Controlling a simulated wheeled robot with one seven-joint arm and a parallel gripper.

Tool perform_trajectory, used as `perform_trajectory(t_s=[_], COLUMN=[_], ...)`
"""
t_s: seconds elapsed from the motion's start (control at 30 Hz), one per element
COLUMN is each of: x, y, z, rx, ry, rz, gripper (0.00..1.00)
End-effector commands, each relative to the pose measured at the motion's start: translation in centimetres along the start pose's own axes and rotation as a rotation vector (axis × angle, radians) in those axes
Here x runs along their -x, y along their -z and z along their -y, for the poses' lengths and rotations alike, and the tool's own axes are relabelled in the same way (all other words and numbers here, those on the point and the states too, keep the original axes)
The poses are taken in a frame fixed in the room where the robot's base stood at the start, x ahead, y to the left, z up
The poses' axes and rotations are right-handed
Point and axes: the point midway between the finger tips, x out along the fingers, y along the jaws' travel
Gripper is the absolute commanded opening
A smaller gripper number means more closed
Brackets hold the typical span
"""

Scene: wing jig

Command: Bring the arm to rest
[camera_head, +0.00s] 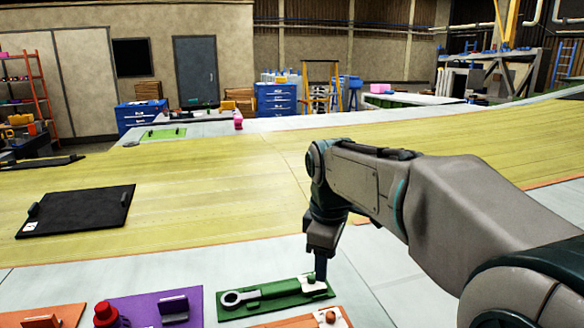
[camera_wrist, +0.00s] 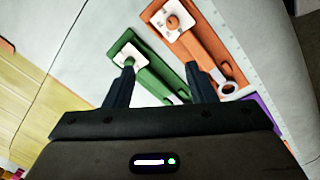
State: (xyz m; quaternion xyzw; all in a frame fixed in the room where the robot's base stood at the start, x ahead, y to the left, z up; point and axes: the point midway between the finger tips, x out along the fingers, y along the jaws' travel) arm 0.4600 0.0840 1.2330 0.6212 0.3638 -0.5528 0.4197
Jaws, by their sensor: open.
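My gripper (camera_head: 320,265) points down at the right end of a green board (camera_head: 250,304). Whether its fingertips touch the board cannot be told. In the wrist view my gripper (camera_wrist: 160,72) has its two dark fingers spread apart with nothing held between them. The green board (camera_wrist: 150,79) runs between and below the fingers there, with a white plate at one end. In the head view a grey ring-ended tool (camera_head: 231,299) lies on the green board. My arm reaches in from the lower right, bent downward at the wrist.
An orange board (camera_wrist: 205,58) lies beside the green one. A purple board (camera_head: 150,310) with a red knob (camera_head: 104,314) is to the left. A black panel (camera_head: 80,211) lies on the yellow wing skin (camera_head: 200,190). The pale surface right of the gripper is mostly clear.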

Motion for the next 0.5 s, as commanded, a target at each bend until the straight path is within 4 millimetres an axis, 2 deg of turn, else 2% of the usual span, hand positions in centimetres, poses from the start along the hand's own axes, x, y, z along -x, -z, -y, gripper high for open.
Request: perform_trajectory(t_s=[0.03,0.2,0.4,0.5], x=[0.0,-0.9,-3.0,-4.2], y=[-1.6,-6.0,-10.8,-12.5], z=[1.1,4.5,8.9,10.8], rx=[-0.091,-0.413,-0.788,-0.945], ry=[-0.017,-0.064,-0.099,-0.108], rz=[-0.005,-0.039,-0.101,-0.133], gripper=[0.51,0.51,0.51,0.51])
